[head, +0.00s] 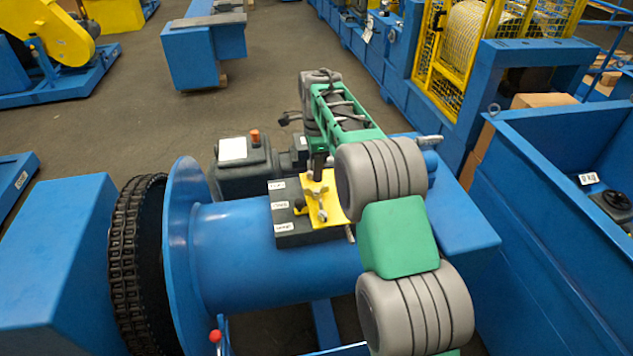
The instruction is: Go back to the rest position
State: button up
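My green and grey arm reaches from the lower right up to the middle of the head view. My gripper (319,168) shows only as a small dark part below the green forearm, just above or beside a yellow plate (324,205). The forearm hides much of it, and I cannot tell whether its fingers are open or whether it touches the plate. The yellow plate carries a small metal lever and sits on a dark box (290,228) with several white labels. The box rests on a blue cylindrical housing (235,245).
A large dark chain (128,262) runs beside a blue flange (183,250) at the left. A dark motor box (243,178) with an orange knob stands behind the housing. A blue bin (545,235) is at the right, with a yellow cage (440,60) behind. Open floor (120,125) lies to the left.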

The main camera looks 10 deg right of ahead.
jog(key=shift+r, duration=0.65)
jog(key=s+r+n+t, duration=0.1)
jog(key=s+r+n, duration=0.35)
jog(key=s, duration=0.35)
jog(key=s+r+n+t, duration=0.1)
jog(key=s+r+n, duration=0.2)
jog(key=s+n, duration=0.3)
jog(key=s+f+n, duration=0.2)
jog(key=s+n, duration=0.2)
jog(key=s, duration=0.4)
jog(key=s+f+n+t, duration=0.1)
jog(key=s+f+n, duration=0.2)
jog(key=s, duration=0.6)
jog(key=shift+s+f+n, duration=0.2)
jog(key=shift+n, duration=0.25)
jog(key=shift+c, duration=0.4)
